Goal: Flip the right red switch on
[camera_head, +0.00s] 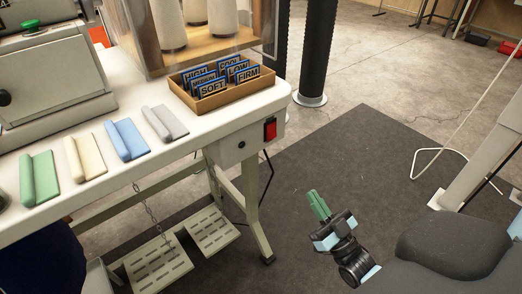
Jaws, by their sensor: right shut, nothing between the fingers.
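The red switch (270,130) sits in a dark housing on the right end of the white sewing table (200,130), just under the tabletop. Its on or off position is too small to tell. My right gripper (316,196) has green fingers, which are shut and empty. It hangs over the dark floor mat, below and to the right of the switch and apart from it. My left gripper is not in view.
A cardboard tray (228,98) of label cards stands at the table's right end. Several folded fabric pieces (126,138) lie along the front edge. Foot pedals (210,229) and table legs are below. The dark mat (345,150) around my right gripper is clear.

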